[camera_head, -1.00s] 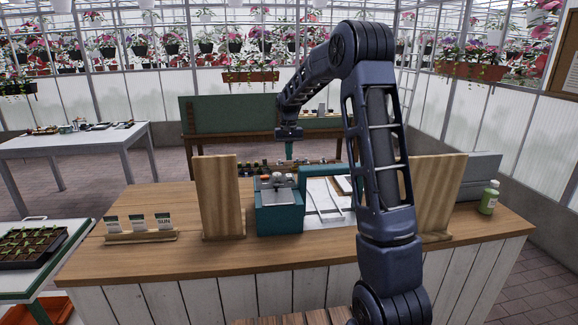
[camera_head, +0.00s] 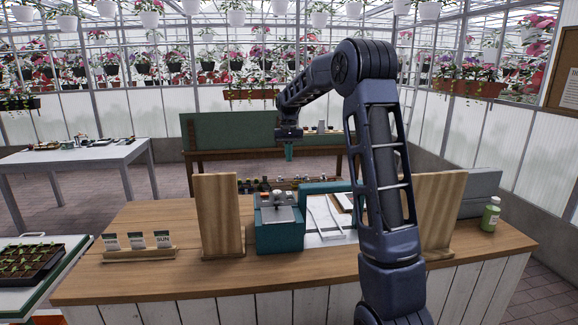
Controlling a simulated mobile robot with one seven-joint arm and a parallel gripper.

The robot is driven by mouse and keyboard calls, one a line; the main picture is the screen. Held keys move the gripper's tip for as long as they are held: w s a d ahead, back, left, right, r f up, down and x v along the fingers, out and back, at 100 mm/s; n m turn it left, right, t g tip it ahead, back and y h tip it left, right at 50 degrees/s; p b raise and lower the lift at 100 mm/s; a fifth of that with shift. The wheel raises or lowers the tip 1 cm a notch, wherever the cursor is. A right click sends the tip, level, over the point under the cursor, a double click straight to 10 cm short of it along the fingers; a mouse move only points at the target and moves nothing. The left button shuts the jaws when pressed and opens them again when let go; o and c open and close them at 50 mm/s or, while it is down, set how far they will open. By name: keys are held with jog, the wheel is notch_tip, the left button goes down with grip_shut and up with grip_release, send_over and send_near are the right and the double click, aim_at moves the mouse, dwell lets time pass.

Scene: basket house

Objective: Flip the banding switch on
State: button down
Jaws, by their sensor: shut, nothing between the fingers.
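A teal banding machine (camera_head: 280,237) with a grey top plate sits on the wooden counter, between two upright boards. Small orange and pale parts show on its top. I cannot make out which part is the banding switch, nor its position. My gripper (camera_head: 289,154) hangs in the air above and behind the machine in the picture, pointing down, apart from it. Its teal fingers are shut and empty.
Upright wooden boards stand left (camera_head: 221,215) and right (camera_head: 440,212) of the machine. A seed-packet rack (camera_head: 140,254) stands at the left and a green bottle (camera_head: 490,215) at the right. A pale panel (camera_head: 329,237) lies beside the machine. The counter's front strip is clear.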

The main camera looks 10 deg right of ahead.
aim_at(289, 194)
jog(key=shift+r+g, duration=0.1)
jog(key=shift+g, duration=0.2)
jog(key=f, duration=0.4)
jog(key=s+f, duration=0.1)
jog(key=f, duration=0.4)
jog(key=s+f, duration=0.1)
jog(key=f, duration=0.4)
jog(key=shift+s, duration=0.1)
jog(key=shift+s+f+t, duration=0.2)
jog(key=shift+f+t, duration=0.05)
jog(key=shift+t, duration=0.25)
jog(key=shift+f, duration=0.1)
jog(key=shift+w, duration=0.1)
jog(key=shift+w, duration=0.75)
